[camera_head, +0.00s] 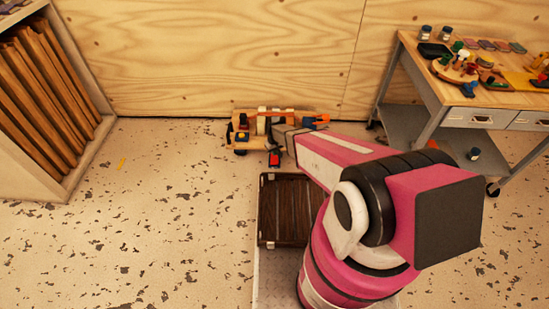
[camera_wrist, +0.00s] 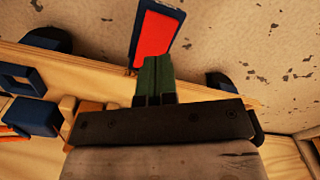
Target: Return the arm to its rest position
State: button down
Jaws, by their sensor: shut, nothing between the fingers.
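My pink and white arm (camera_head: 345,160) reaches from the lower right of the head view toward the low wooden cart (camera_head: 241,139) by the wall. My gripper (camera_wrist: 158,62) shows its dark green fingers closed together in the wrist view, with nothing between them. In the head view the fingers are too small and covered to make out. A red panel with a dark blue rim (camera_wrist: 155,35) lies just past the fingertips; I cannot tell whether they touch. The cart's wooden edge (camera_wrist: 100,78) runs under the gripper, with blue blocks (camera_wrist: 22,78) at the left.
A dark brown slatted crate (camera_head: 290,208) sits on a metal platform below the arm. A workbench (camera_head: 480,117) with jars and toys stands at the right. A shelf (camera_head: 45,95) with boards stands at the left.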

jog(key=s+d+r+m, duration=0.2)
jog(key=s+d+r, duration=0.4)
jog(key=r, duration=0.7)
jog(key=s+d+r+m, duration=0.1)
jog(key=s+d+r, duration=0.5)
jog(key=r, duration=0.7)
jog(key=s+d+r+m, duration=0.2)
jog(key=s+d+r, duration=0.4)
jog(key=r, duration=0.7)
jog(key=shift+s+d+m, duration=0.3)
jog(key=shift+d, duration=0.25)
